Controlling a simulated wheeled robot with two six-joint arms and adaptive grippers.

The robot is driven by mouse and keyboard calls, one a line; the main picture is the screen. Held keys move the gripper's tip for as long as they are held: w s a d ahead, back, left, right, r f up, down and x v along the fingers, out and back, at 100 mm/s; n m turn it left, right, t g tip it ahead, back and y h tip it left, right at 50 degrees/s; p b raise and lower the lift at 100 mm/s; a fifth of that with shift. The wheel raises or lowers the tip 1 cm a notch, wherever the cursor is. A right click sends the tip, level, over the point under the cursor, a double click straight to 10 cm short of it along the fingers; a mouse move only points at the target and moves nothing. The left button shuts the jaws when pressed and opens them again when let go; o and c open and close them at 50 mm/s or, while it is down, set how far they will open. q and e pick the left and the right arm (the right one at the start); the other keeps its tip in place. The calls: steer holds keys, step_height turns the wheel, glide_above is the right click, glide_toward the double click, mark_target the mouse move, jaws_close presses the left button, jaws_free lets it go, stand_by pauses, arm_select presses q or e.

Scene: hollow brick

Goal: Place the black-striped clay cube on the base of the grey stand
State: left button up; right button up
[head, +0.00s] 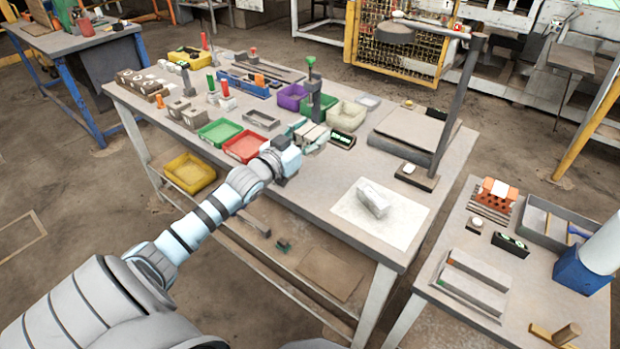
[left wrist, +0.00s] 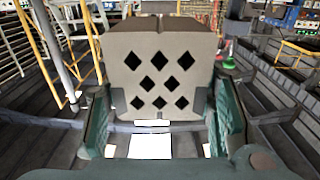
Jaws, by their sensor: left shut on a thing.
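My left gripper (head: 300,137) is shut on a beige-grey block (left wrist: 160,65), above the main table near its middle. In the left wrist view the block sits upright between the green fingers (left wrist: 165,128), and its near face shows several black diamond shapes. I cannot make out black stripes on that face. A tall grey stand (head: 459,100) rises at the right end of the table, with a top arm reaching left. A low dark block (head: 417,178) lies at its foot, and a wide grey plate (head: 408,134) lies beside the post. My right gripper is not in view.
Green (head: 219,131) and red (head: 246,146) trays lie left of my gripper. A small device with a green display (head: 342,139) lies just right of it. A white sheet (head: 350,211) with a grey block (head: 373,200) lies near the front edge. A side table (head: 440,305) stands right.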

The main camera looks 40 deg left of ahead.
arm_select(q)
step_height(320, 180, down, 11)
steer(key=b, duration=0.6)
steer(key=shift+w+r+b, duration=0.1)
steer(key=shift+w+b, duration=0.05)
steer(key=shift+b, duration=0.15)
step_height(320, 180, down, 4)
steer(key=b, duration=0.3)
steer(key=shift+b, duration=0.35)
steer(key=shift+r, duration=0.3)
steer(key=o, duration=0.8)
steer(key=shift+f, duration=0.2)
steer(key=o, duration=0.5)
steer(key=shift+r, duration=0.1)
